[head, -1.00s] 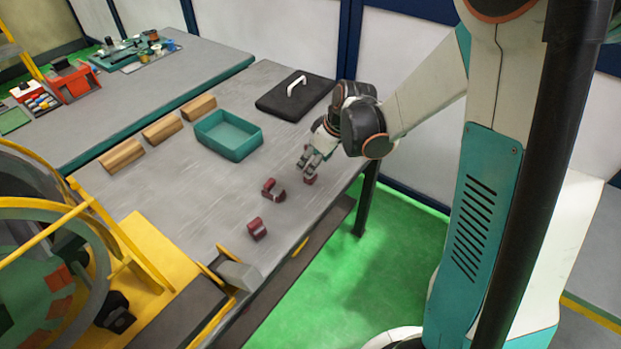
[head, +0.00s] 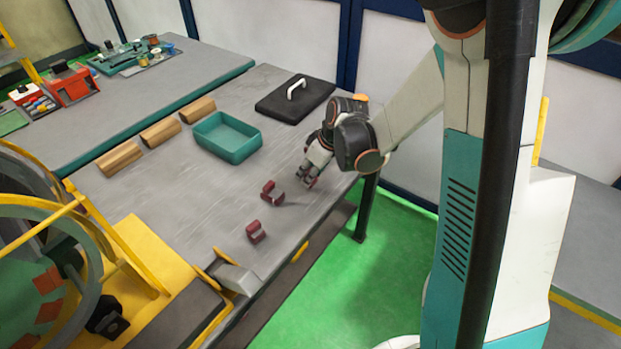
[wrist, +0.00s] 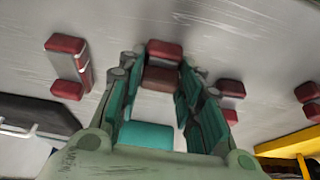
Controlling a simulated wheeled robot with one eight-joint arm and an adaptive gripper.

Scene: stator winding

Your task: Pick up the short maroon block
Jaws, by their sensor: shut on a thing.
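The short maroon block (wrist: 163,67) lies between the teal fingers of my gripper (wrist: 160,80) in the wrist view. My gripper is shut on it. In the head view my gripper (head: 309,178) is low at the table's right edge, and only a small maroon part of the block (head: 311,183) shows beneath the fingers. I cannot tell whether the block still touches the table.
Other maroon blocks stand on the grey table: one (head: 271,193) left of my gripper, one (head: 256,232) nearer the front. The wrist view shows another (wrist: 68,68) on the left. A teal tray (head: 228,151), wooden blocks (head: 160,132) and a black handled pad (head: 295,109) lie farther back.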

